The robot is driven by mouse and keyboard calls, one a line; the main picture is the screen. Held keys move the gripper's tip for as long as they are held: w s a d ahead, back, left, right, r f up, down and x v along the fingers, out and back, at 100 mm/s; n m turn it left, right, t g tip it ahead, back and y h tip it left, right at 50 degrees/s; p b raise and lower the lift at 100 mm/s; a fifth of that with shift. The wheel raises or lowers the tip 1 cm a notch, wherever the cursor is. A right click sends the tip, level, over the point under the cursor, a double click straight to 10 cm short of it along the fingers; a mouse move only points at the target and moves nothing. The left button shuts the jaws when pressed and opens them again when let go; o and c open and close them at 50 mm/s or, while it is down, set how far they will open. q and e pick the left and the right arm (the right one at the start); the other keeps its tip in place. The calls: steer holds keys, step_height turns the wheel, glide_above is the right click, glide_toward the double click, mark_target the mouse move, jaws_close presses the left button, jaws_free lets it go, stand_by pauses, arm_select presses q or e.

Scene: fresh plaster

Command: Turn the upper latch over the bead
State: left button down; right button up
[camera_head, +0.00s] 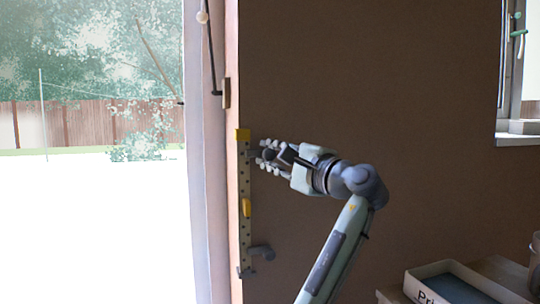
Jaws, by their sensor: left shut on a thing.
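A narrow perforated strip, which looks like the bead (243,185), stands upright along the wall edge by the bright opening. It has a yellow top end and a yellow piece partway down. My left gripper (267,156) is beside its upper part, fingers pointing left, shut on a dark knob-like part that looks like the upper latch (269,155). The fingers hide much of this latch, so I cannot tell its exact angle. The lower latch (262,252), a grey lever, sticks out to the right near the strip's bottom. My right gripper is out of view.
A brown wall (400,80) fills the middle. A thin dark rod (210,50) hangs by the frame at upper left, above a small brown block (227,92). A lettered tray (455,285) is at lower right, below a window (519,65). The wall right of my gripper is clear.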

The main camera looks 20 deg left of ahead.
arm_select(q)
steer(key=shift+f, duration=0.1)
steer(key=c, duration=1.3)
jaws_free()
steer(key=v, duration=1.2)
